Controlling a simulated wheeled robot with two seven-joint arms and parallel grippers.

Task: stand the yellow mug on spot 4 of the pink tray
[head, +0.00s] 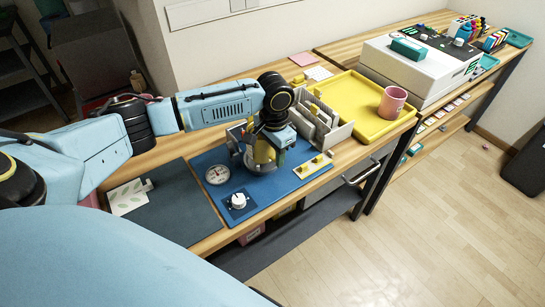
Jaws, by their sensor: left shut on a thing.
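My left gripper (266,143) reaches in from the left and points down over the blue mat. It is shut on a yellow thing (264,153) that looks like the yellow mug; my wrist and the machine parts around it hide much of it. I cannot tell whether its base touches anything. A large yellow tray (345,92) lies to the right with a pink mug (392,102) upright on its right end. I see no pink tray with numbered spots. My right gripper is out of view.
The blue mat (275,197) holds a round dial gauge (217,175) and a knob box (238,202). A grey divided rack (322,125) stands close right of my gripper. A white machine (420,68) stands beyond the yellow tray. The dark mat (170,205) is mostly bare.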

